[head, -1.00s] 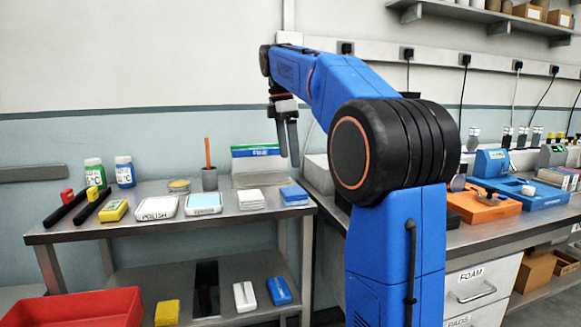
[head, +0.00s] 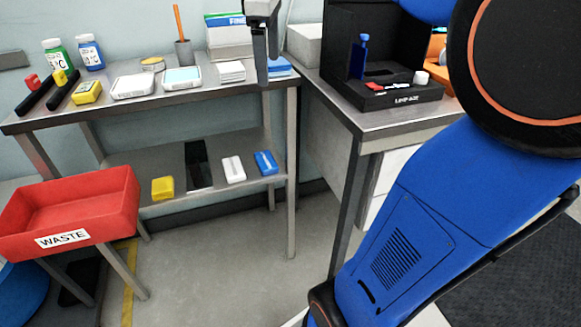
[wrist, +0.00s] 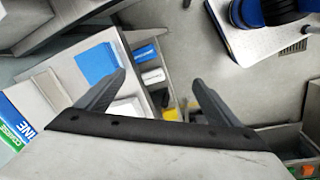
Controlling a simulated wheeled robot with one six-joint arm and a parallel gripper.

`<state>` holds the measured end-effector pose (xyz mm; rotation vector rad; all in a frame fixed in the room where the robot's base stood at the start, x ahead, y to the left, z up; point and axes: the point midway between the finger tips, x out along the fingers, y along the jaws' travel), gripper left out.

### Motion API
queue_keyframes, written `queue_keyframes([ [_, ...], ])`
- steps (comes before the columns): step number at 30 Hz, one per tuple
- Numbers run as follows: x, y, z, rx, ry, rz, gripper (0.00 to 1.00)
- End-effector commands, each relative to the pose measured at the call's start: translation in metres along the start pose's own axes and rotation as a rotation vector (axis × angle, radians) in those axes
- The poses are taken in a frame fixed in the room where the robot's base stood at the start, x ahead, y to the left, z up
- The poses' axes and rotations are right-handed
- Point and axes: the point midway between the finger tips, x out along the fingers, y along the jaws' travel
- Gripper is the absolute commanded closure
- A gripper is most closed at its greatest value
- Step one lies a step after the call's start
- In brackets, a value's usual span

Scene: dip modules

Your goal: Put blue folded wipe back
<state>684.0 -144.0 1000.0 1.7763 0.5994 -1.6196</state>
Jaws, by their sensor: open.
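Blue folded wipes (head: 279,67) lie at the right end of the steel table's top, partly hidden behind my gripper in the head view. They also show as a flat blue block in the wrist view (wrist: 95,64). A white folded stack (head: 231,71) lies just left of them. My gripper (head: 261,72) points down in front of the table's right end. In the wrist view its two fingers (wrist: 158,77) are spread with nothing between them. On the lower shelf are a blue item (head: 265,162), a white item (head: 233,169) and a yellow item (head: 162,188).
A red WASTE bin (head: 75,205) stands at the front left. The table top (head: 130,110) holds trays, bottles, black-handled tools and a cup with an orange stick. A second bench (head: 350,115) with a black rack stands to the right. The floor between is clear.

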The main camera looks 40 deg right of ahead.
Motion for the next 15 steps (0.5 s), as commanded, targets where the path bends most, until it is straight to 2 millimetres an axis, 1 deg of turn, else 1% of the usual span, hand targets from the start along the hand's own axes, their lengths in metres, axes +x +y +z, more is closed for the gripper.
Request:
queue_keyframes([
  [1, 0.009, -0.019, 0.006, 0.046, 0.016, 0.011, 0.13],
  [8, 0.059, -0.089, 0.029, 0.288, 0.101, 0.045, 0.13],
  [9, 0.069, -0.102, 0.033, 0.330, 0.116, 0.048, 0.13],
  [11, 0.085, -0.120, 0.040, 0.395, 0.140, 0.052, 0.13],
  [15, 0.124, -0.161, 0.056, 0.544, 0.198, 0.053, 0.13],
])
